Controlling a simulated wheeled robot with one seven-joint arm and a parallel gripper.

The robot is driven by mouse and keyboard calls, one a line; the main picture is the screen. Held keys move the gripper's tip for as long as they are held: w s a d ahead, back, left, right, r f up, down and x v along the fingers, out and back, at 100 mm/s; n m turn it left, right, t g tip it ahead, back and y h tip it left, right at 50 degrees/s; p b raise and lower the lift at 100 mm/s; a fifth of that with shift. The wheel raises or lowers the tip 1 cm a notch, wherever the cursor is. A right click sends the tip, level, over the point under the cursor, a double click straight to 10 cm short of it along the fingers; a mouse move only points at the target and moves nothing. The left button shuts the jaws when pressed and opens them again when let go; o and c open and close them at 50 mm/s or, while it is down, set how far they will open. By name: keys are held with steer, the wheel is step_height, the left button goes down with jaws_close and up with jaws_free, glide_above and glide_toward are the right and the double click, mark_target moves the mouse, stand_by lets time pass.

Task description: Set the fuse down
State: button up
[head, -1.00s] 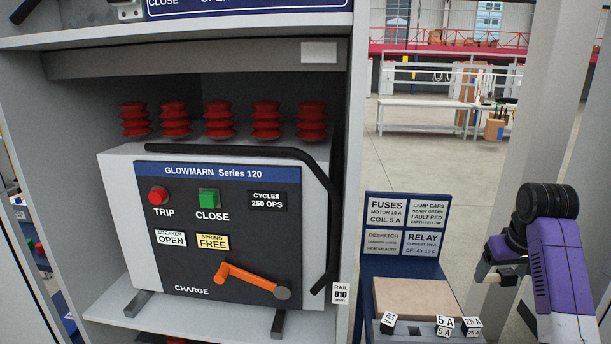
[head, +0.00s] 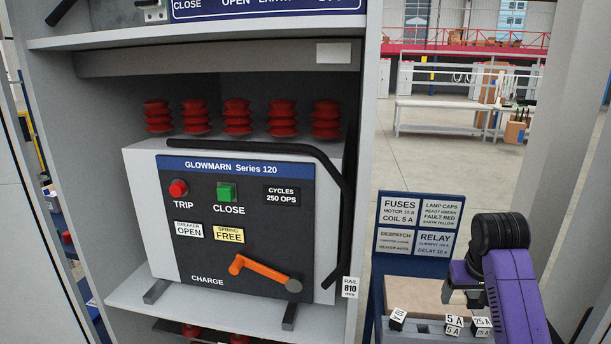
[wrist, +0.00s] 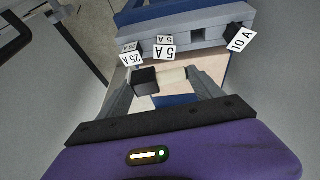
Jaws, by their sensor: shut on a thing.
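In the head view my gripper (head: 462,297) is over the beige bench top (head: 412,292), and the fuse is hard to make out. A grey holder (wrist: 215,28) with a dark square opening lies beyond the fuse, with labels 25 A (wrist: 131,54), 5 A (wrist: 165,52) and 10 A (wrist: 241,39).
A blue sign board (head: 419,225) stands behind the bench. At left is a cabinet with a breaker (head: 235,225), its orange charge handle (head: 262,270) sticking out. A grey cabinet edge (head: 362,150) separates it from the bench. A grey upright (head: 570,130) stands at right.

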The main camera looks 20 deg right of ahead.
steer(key=s+a+f+n+y, duration=0.15)
steer(key=a+f, duration=0.35)
steer(key=a, duration=0.7)
steer(key=s+a+f+n+t, duration=0.1)
steer(key=a+f+n, duration=0.1)
steer(key=a+f, duration=0.65)
steer(key=s+a+f+n+y, duration=0.1)
steer(key=s+a+f+n, duration=0.1)
steer(key=a, duration=1.3)
steer(key=s+f, duration=0.4)
steer(key=f, duration=0.1)
steer(key=shift+f, duration=0.4)
steer(key=shift+h, duration=0.25)
steer(key=shift+a, duration=0.15)
